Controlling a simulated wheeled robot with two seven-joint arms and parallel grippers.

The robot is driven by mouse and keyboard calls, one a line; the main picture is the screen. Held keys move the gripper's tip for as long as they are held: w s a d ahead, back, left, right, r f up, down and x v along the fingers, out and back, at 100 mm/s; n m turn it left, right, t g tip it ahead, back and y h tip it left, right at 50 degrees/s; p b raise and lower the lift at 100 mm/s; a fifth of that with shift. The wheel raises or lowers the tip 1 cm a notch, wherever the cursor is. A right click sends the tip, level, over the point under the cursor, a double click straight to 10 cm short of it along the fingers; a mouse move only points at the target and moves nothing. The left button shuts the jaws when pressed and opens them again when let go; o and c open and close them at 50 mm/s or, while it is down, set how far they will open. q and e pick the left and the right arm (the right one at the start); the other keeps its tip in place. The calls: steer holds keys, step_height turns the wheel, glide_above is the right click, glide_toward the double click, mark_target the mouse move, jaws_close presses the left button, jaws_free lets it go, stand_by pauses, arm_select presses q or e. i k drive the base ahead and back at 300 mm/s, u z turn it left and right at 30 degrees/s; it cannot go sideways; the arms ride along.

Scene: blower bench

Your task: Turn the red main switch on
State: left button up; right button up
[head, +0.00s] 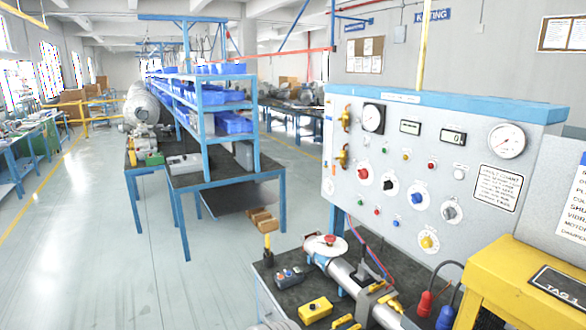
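A light grey control panel (345,215) with a blue top edge stands on the right. A large red knob (363,173) on a round white plate is at its left, first in a sloping row with black (389,186), blue (418,197) and grey (450,212) knobs. The red knob is the likeliest main switch; no readable label confirms this, and its position is too small to tell. A small red lamp or button (431,165) and another small red button (376,211) are also on the panel. Neither of my grippers is in view.
Below the panel, a dark bench holds a metal pipe assembly (345,275) with a red-centred white disc (326,244), and a yellow box (315,310). A yellow cabinet (520,280) blocks the lower right. A blue shelf rack (205,125) stands behind. The floor at left is clear.

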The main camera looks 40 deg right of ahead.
mark_target(363, 173)
steer(key=z, duration=0.45)
steer(key=i, duration=1.7)
steer(key=z, duration=1.1)
